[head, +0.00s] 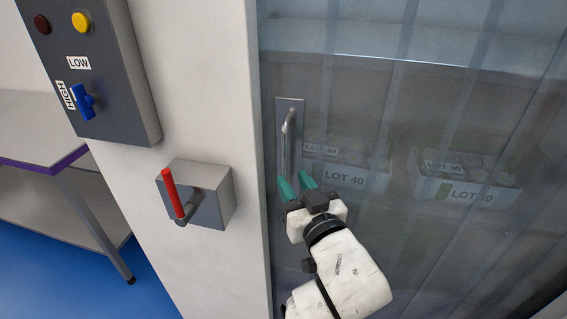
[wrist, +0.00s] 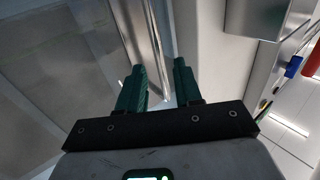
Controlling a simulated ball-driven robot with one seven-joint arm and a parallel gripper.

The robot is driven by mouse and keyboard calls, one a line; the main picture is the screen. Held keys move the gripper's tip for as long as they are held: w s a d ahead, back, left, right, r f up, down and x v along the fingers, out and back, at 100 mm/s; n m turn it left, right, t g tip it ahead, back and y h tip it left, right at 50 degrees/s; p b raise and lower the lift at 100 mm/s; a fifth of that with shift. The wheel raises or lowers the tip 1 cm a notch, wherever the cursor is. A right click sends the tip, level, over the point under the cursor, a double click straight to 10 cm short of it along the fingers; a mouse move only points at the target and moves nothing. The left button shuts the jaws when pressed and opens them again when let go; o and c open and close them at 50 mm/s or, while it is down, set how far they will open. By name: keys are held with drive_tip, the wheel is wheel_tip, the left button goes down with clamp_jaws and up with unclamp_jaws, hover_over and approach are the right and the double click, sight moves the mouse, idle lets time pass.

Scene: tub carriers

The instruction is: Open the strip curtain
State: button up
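The strip curtain (head: 400,110) is a sheet of clear, bluish overlapping strips that fills the right of the head view, hanging closed. A vertical metal bar handle (head: 287,140) on a grey plate stands at its left edge. My gripper (head: 296,183) is open, its two green fingers apart, near the lower end of the handle. In the wrist view, the bar (wrist: 156,45) runs down toward the gap between the fingertips (wrist: 160,75). I see nothing gripped, and cannot tell whether the bar lies between the fingers in depth.
Left of the curtain, a white post carries a grey box with a red lever (head: 173,193). Above it is a control panel (head: 110,75) with a blue switch. Boxes marked LOT 40 (head: 345,180) show behind the strips. A grey bench (head: 35,130) stands far left.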

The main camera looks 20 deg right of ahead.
sight(285, 168)
drive_tip(key=w, duration=0.6)
drive_tip(key=shift+w+d+p, duration=0.2)
drive_tip(key=shift+w+p, duration=0.1)
drive_tip(key=shift+p, duration=0.1)
drive_tip(key=shift+c, duration=0.4)
clamp_jaws()
